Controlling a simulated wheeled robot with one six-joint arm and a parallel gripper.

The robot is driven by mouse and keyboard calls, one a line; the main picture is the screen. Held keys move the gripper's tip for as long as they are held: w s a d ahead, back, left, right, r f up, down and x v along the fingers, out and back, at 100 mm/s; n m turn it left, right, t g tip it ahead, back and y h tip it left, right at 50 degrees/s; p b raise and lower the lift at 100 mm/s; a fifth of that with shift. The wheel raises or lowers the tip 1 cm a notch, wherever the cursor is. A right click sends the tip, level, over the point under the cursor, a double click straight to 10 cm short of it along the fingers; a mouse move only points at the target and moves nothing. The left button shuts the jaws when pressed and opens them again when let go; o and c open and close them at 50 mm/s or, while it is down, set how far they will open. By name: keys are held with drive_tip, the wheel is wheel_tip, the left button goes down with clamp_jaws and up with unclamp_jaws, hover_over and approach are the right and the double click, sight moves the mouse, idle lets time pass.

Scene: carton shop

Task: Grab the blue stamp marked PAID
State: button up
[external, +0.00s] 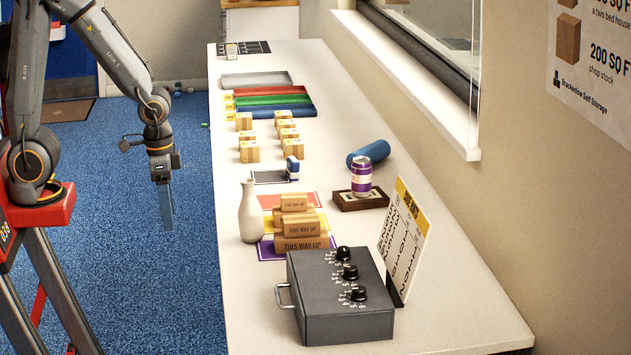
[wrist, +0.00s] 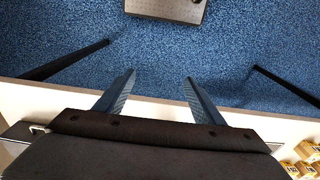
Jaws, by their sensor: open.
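A small blue and white stamp (external: 292,168) stands upright at the right end of a dark flat pad (external: 268,177) on the long white counter. Its marking is too small to read. My gripper (external: 167,212) hangs pointing down over the blue carpet, left of the counter and apart from the stamp. In the wrist view my gripper (wrist: 159,82) shows two separated fingers with only carpet between them. The stamp does not show clearly in the wrist view.
Small cartons (external: 249,152) stand behind the pad. A white vase (external: 250,212), stacked THIS WAY UP blocks (external: 302,226), a purple can (external: 361,176), a blue cylinder (external: 369,153) and a grey knobbed box (external: 340,300) share the counter (external: 440,320). Its front right is clear.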

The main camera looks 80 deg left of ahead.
wheel_tip(320, 180, up, 7)
drive_tip(key=w+a+r+t, duration=0.1)
drive_tip(key=w+a, duration=0.2)
drive_tip(key=w, duration=0.3)
drive_tip(key=w+a+r, duration=0.1)
drive_tip(key=w+a, duration=0.3)
drive_tip(key=w, duration=0.2)
drive_tip(key=n+t+y, duration=0.1)
drive_tip(key=n+t, duration=0.1)
drive_tip(key=t, duration=0.1)
hover_over(292, 159)
drive_tip(key=s, duration=0.2)
wheel_tip(292, 159, down, 7)
drive_tip(key=p+x, duration=0.1)
drive_tip(key=x, duration=0.1)
drive_tip(key=p+x, duration=0.1)
drive_tip(key=x, duration=0.1)
drive_tip(key=s+p+x, duration=0.1)
drive_tip(key=x, duration=0.2)
drive_tip(key=shift+d+f, duration=0.3)
drive_tip(key=shift+w+f, duration=0.25)
drive_tip(key=shift+f, duration=0.3)
